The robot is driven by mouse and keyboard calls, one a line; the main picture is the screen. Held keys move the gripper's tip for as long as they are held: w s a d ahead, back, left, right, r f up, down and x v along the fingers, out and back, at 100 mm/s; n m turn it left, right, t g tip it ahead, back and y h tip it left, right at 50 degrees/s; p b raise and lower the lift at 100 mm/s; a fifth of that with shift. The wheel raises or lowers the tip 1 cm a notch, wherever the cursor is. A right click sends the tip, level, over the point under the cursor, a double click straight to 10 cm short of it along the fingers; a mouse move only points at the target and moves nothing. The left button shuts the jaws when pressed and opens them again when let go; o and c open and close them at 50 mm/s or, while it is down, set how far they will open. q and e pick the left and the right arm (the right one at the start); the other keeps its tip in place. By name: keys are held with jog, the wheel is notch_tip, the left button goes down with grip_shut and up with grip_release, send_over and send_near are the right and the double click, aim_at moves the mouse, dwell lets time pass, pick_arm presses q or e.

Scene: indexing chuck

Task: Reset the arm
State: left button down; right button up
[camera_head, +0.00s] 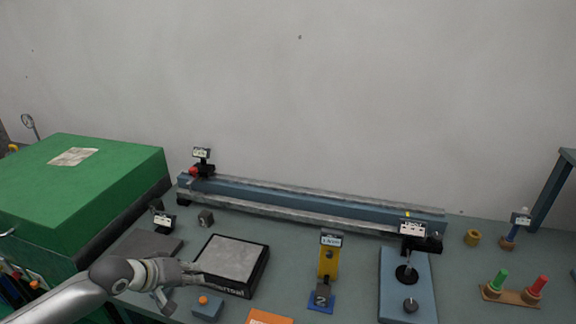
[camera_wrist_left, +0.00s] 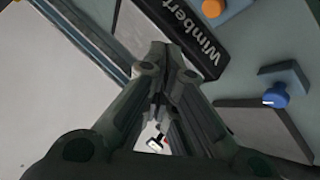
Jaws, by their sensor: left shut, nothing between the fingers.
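My left gripper (camera_head: 192,275) comes in from the lower left in the head view. Its fingers are together and empty, beside the left edge of a black-framed grey plate (camera_head: 232,257). In the left wrist view the shut fingers (camera_wrist_left: 160,55) point toward the plate's black edge (camera_wrist_left: 185,35), which carries white lettering. My right gripper is in neither view.
A green cabinet (camera_head: 80,185) stands at the left. A blue-grey rail (camera_head: 310,205) runs along the back of the bench. A small block with an orange button (camera_head: 207,307) sits near my gripper. A yellow stand (camera_head: 328,262), a blue plate (camera_head: 398,300) and colored handles (camera_head: 500,280) are farther right.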

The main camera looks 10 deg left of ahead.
pick_arm(q)
jog(key=s+d+f+m, duration=0.1)
jog(key=s+d, duration=0.1)
jog(key=s+d+f+g, duration=0.1)
jog(key=s+d+f, duration=0.1)
jog(key=s+d+f+m, duration=0.1)
jog(key=s+d+f, duration=0.1)
jog(key=d, duration=0.1)
jog(key=shift+f+m, duration=0.1)
jog(key=shift+m, duration=0.2)
jog(key=s+d+f+m+g+y, duration=0.1)
jog(key=s+d+m+g+y, duration=0.15)
jog(key=s, duration=0.75)
jog(key=s+d+f+m+g+y, duration=0.1)
jog(key=s+d, duration=0.3)
jog(key=s, duration=0.6)
notch_tip(320, 180, down, 30)
jog(key=s+g+b, duration=0.2)
jog(key=b, duration=0.2)
jog(key=s+a+f+b, duration=0.1)
jog(key=s+a+f, duration=0.1)
jog(key=s+f, duration=0.6)
jog(key=s+a+f+b, duration=0.1)
jog(key=s+f, duration=0.7)
jog(key=f, duration=0.3)
jog(key=shift+s+a+f+m+g+b, duration=0.25)
jog(key=shift+a+m+g+b, duration=0.1)
jog(key=shift+g, duration=0.1)
